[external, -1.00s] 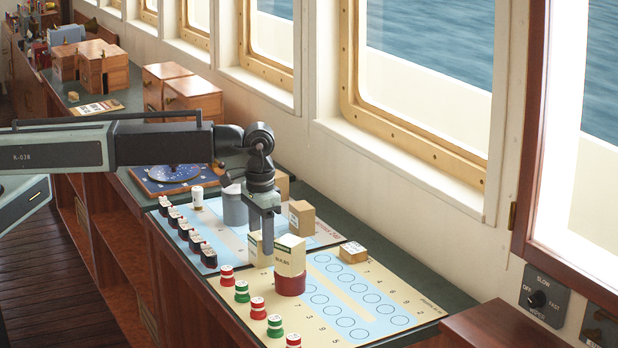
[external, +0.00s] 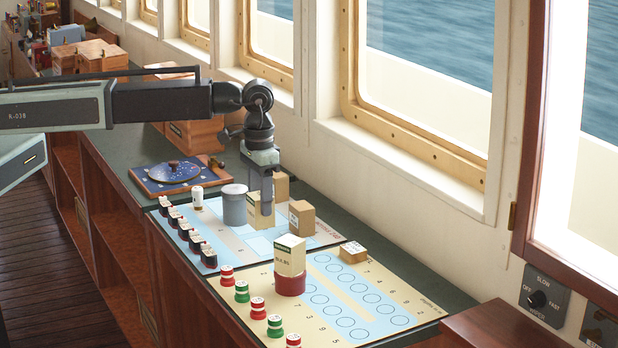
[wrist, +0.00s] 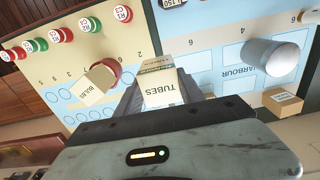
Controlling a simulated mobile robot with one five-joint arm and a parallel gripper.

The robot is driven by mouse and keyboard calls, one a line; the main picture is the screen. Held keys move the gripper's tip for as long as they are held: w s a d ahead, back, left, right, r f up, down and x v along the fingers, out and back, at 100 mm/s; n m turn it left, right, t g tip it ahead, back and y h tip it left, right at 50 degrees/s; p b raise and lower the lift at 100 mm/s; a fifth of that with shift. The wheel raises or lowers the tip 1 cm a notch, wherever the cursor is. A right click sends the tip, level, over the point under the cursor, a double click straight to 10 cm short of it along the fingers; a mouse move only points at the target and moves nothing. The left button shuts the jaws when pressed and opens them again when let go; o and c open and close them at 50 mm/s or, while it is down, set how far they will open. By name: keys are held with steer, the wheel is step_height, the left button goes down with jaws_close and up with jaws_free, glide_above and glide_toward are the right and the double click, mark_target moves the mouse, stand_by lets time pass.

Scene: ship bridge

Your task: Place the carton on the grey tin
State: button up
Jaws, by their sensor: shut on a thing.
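My gripper (external: 267,205) is shut on a cream carton (external: 256,212), which also shows between the jaws in the wrist view (wrist: 163,90), its face reading TUBES. The carton is upright in the external view. The grey tin (external: 234,208) is a plain cylinder with a pale top, standing on the blue chart just left of the carton. In the wrist view the grey tin (wrist: 270,57) is to the right, apart from the carton, with nothing on top of it. I cannot tell exactly how high the carton is above the chart.
A BULBS carton (external: 290,256) stands on a red tin (external: 290,285) in front. Tan blocks (external: 301,218) (external: 281,187) (external: 352,252) stand nearby. Dark pieces (external: 195,243) and red and green pieces (external: 258,307) line the left edge. A window wall is behind.

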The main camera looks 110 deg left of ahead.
steer(key=s+a+r+p, duration=0.2)
steer(key=s+a, duration=0.1)
steer(key=s, duration=0.9)
steer(key=s+a+r+p, duration=0.2)
steer(key=s+a, duration=0.2)
steer(key=s, duration=0.8)
steer(key=s+a, duration=0.3)
steer(key=w+a+f+b, duration=0.1)
steer(key=w+a, duration=0.8)
steer(key=w, duration=0.3)
steer(key=shift+w+a, duration=0.2)
steer(key=b, duration=0.4)
glide_above(234, 189)
step_height(234, 189, down, 4)
steer(key=shift+a+f, duration=0.1)
steer(key=shift+a, duration=0.05)
steer(key=o, duration=1.4)
steer(key=shift+r, duration=0.2)
step_height(234, 189, up, 12)
steer(key=p, duration=1.2)
steer(key=shift+r, duration=0.15)
